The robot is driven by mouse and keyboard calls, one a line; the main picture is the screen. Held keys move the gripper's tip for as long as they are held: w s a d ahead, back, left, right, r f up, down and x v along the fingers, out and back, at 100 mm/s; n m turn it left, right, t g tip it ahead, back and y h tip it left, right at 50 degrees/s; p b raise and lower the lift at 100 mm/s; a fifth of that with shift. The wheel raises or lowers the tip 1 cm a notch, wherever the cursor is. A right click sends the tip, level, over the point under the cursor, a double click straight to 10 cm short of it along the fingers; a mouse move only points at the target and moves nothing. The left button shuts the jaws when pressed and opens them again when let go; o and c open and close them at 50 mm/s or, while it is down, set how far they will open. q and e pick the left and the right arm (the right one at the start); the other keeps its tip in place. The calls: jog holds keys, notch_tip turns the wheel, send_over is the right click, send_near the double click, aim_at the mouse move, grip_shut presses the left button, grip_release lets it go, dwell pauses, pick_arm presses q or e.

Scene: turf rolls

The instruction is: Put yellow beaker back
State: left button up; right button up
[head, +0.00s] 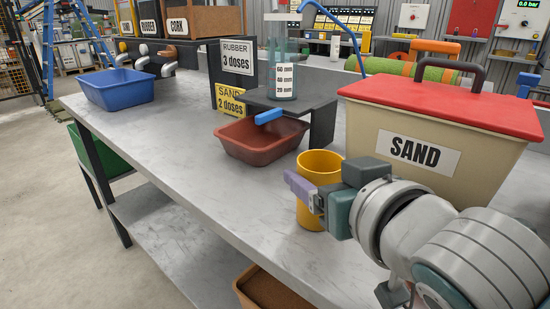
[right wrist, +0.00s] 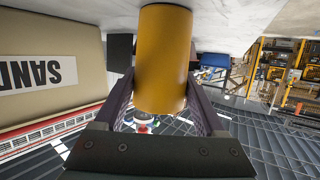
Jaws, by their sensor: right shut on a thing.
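The yellow beaker (head: 318,168) is upright at the grey workbench, left of the sand box, its open top facing up. My right gripper (head: 310,198) is shut on the side of the beaker. The right wrist view, turned upside down, shows the beaker (right wrist: 163,55) between both fingers (right wrist: 160,88). The beaker's base is at or just above the bench top; I cannot tell whether it touches. The inside of the beaker is mostly hidden. My left gripper is not in view.
A cream sand box (head: 440,135) with a red lid stands close on the right. A dark red tray (head: 260,140) lies behind the beaker, by a black stand (head: 322,125). A blue tray (head: 118,90) is far left. The bench's front left (head: 180,150) is clear.

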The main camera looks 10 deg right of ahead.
jog(key=shift+f, duration=0.15)
jog(key=o, duration=1.4)
jog(key=shift+r, duration=0.3)
jog(key=p+v, duration=0.2)
jog(key=v, duration=1)
jog(key=shift+f, duration=0.1)
